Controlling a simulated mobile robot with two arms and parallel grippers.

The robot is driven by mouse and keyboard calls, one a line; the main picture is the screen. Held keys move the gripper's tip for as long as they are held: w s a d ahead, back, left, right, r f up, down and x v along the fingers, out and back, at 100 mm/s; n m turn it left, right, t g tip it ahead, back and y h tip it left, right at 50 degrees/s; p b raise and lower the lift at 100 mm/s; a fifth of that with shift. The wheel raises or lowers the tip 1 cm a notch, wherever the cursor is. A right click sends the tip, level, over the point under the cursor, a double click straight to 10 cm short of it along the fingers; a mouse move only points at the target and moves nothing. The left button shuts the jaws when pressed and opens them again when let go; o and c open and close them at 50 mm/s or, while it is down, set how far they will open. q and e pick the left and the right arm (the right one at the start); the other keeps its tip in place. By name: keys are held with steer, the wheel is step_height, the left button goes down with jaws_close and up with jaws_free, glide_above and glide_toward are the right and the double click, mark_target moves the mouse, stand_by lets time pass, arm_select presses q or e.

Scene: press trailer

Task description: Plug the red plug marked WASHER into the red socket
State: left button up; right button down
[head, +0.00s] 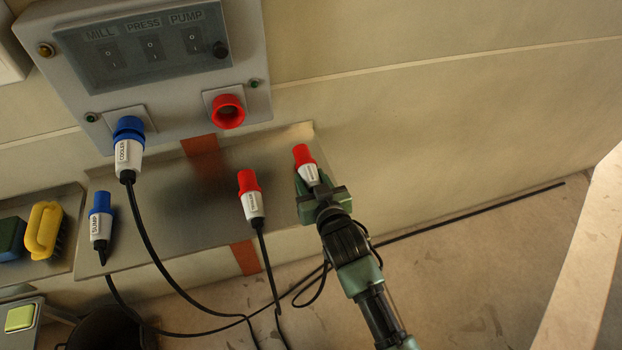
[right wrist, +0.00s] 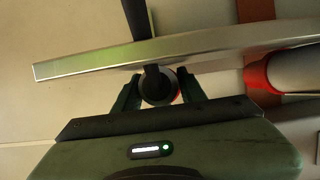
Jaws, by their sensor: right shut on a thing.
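My right gripper (head: 312,190) is shut on a red-tipped plug (head: 303,155) with a white labelled body, at the right end of the metal shelf. Its red end points up toward the wall; its label is too small to read surely. In the right wrist view the plug's dark rear end (right wrist: 158,86) sits between the two fingers. The red socket (head: 228,111) is on the grey panel, up and left of the held plug, with nothing in it. A second red plug (head: 249,182) with a white body is left of my gripper, its label also unclear. My left gripper is not in view.
A blue COOLER plug (head: 129,150) sits in the panel's left socket. A blue SUMP plug (head: 100,215) stands at the left of the metal shelf (head: 165,225). Black cables run below. A yellow-handled brush (head: 43,230) is at far left. The wall at right is clear.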

steer(key=shift+r, duration=0.1)
steer(key=shift+s+d+r+p, duration=0.2)
steer(key=shift+s+r+p, duration=0.35)
steer(key=shift+p, duration=0.25)
steer(key=shift+r+p+v, duration=0.1)
steer(key=shift+p+v, duration=0.8)
steer(key=shift+v, duration=0.15)
steer(key=shift+r+p+v, duration=0.15)
steer(key=shift+p+v, duration=0.7)
steer(key=shift+v, duration=0.2)
steer(key=shift+w, duration=0.1)
